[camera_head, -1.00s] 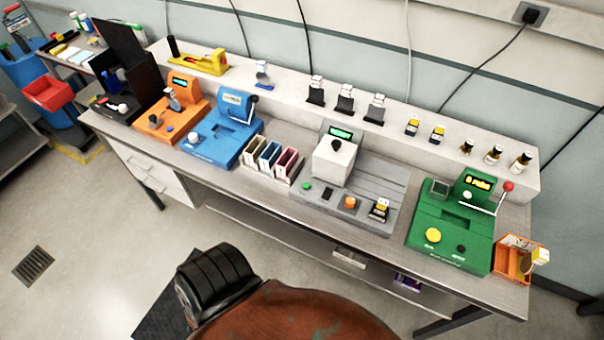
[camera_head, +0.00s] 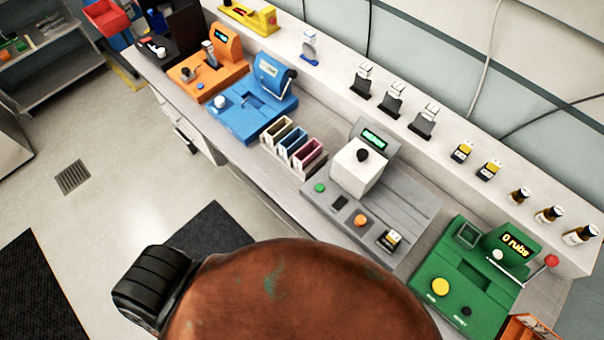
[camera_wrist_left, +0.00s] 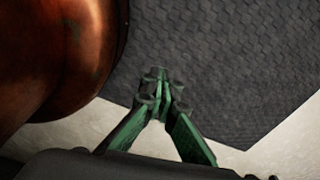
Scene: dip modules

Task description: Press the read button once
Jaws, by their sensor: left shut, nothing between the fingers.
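Several bench devices carry buttons, and no label that I can read says "read". The grey device (camera_head: 415,212) has a white block (camera_head: 358,172) with a black knob, a lit green display (camera_head: 374,139), a green button (camera_head: 319,188) and an orange button (camera_head: 361,221). The green machine (camera_head: 462,262) shows "0 rubs" and has a yellow button (camera_head: 440,287). The blue device (camera_head: 250,115) and orange device (camera_head: 205,75) stand to the left. My left gripper (camera_wrist_left: 160,80) is shut and empty over the floor, away from the bench. My right gripper is in neither view.
A rack of coloured modules (camera_head: 293,146) stands between the blue and grey devices. The back shelf (camera_head: 330,62) holds small modules and bottles. An orange bin (camera_head: 528,328) is at the bottom right. A dark mat (camera_wrist_left: 230,60) lies under my left gripper.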

